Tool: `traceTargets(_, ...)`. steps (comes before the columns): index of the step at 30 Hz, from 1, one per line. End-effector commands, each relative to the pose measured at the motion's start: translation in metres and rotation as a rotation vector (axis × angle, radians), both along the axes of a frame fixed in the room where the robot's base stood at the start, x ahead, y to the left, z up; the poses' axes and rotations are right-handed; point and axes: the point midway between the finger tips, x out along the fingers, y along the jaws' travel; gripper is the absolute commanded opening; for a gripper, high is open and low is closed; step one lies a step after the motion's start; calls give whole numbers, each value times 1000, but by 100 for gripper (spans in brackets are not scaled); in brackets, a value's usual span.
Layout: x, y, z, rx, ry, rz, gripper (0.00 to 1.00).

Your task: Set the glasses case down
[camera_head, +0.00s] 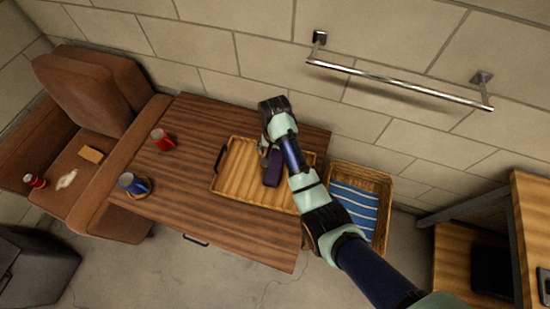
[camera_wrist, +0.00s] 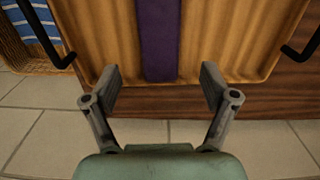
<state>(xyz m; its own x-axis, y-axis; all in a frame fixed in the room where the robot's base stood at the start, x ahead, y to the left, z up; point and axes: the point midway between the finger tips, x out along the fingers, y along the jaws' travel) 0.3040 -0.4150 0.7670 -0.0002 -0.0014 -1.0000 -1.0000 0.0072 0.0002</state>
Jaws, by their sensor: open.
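The glasses case (camera_head: 272,175) is a dark purple, long shape on the wooden tray (camera_head: 233,180), which lies on the brown table. In the wrist view the purple case (camera_wrist: 159,40) lies lengthwise on the ribbed tray floor, between my fingers' lines. My gripper (camera_wrist: 160,85) is open, with a finger on each side of the case and gaps between them and it. In the head view my arm reaches over the tray's right part and hides some of it; the fingertips are hard to make out there.
A red mug (camera_head: 161,140) and a blue mug (camera_head: 132,184) on a coaster stand left on the table (camera_head: 180,215). A wicker basket (camera_head: 376,215) with a blue striped cloth (camera_head: 354,205) is right of the table. A brown chair (camera_head: 95,90) is at left. A towel rail (camera_head: 400,84) is on the wall.

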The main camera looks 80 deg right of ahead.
Motion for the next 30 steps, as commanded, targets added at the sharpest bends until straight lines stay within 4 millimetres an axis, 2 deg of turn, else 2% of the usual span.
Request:
traceTargets(1, 0, 0, 13, -2, -1, 0, 85)
traceTargets(6, 0, 0, 32, 0, 0, 0, 85)
traceTargets(21, 0, 0, 34, 1, 1, 0, 85)
traceTargets(23, 5, 4, 35, -8, -6, 17, 85)
traceTargets(26, 40, 29, 44, -81, -62, 153, 85)
traceTargets(29, 104, 94, 71, -235, -193, 440, 85)
traceTargets(30, 128, 131, 87, -310, -259, 576, 85)
